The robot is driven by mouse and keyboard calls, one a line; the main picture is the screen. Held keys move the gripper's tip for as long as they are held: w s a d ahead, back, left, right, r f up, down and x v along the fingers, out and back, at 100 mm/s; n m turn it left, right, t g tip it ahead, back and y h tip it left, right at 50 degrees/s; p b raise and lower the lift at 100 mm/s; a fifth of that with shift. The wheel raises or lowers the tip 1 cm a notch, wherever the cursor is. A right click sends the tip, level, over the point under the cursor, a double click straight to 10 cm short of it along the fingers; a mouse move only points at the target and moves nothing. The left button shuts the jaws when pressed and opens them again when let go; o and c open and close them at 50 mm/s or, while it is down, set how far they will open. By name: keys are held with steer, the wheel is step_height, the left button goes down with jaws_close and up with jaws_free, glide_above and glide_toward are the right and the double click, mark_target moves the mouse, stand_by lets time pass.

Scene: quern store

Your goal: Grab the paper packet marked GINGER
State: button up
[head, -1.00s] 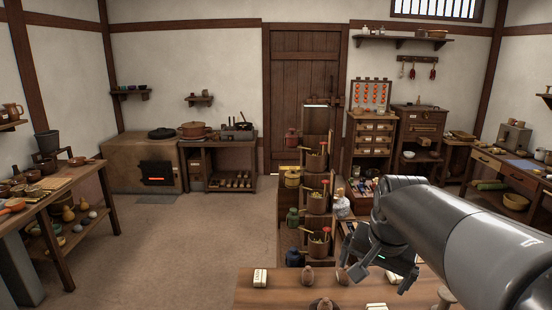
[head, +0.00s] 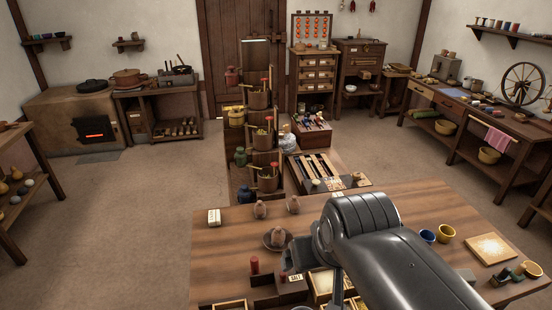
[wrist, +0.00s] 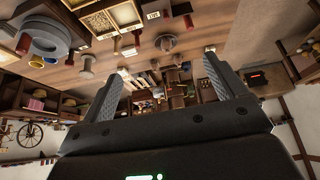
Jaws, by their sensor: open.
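A small white packet (head: 214,217) with dark marks stands at the far left corner of the wooden table in the head view. Its lettering is too small to read, so I cannot tell if it says GINGER. A pale label (head: 297,278) sits at the near part of the table by dark boxes; it also shows in the wrist view (wrist: 153,15). My gripper (wrist: 163,66) is open and empty in the wrist view, its fingers spread wide and touching nothing. In the head view my arm hides most of it.
Small brown pots (head: 260,209) and a dark dish (head: 276,241) stand near the packet. A stepped stand with buckets (head: 262,142) rises behind the table. Blue and yellow cups (head: 445,233) and a square tray (head: 490,249) lie at right. The table's left middle is mostly clear.

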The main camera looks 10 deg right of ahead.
steer(key=shift+w, duration=0.1)
steer(key=w+d+f+g, duration=0.2)
steer(key=w+d, duration=0.2)
steer(key=w, duration=0.7)
steer(key=w+d+f+g, duration=0.15)
steer(key=w+d, duration=0.25)
steer(key=w, duration=0.7)
steer(key=w+d+f+g, duration=0.1)
steer(key=w+d+f, duration=0.55)
steer(key=f, duration=0.45)
steer(key=w+d+f+g, duration=0.1)
steer(key=w+d+f, duration=0.5)
steer(key=f, duration=0.7)
steer(key=a+f, duration=0.1)
steer(key=f, duration=0.6)
steer(key=shift+w+a+f, duration=0.15)
steer(key=shift+w+a, duration=0.1)
steer(key=shift+w, duration=0.15)
steer(key=shift+c, duration=0.6)
steer(key=c, duration=0.9)
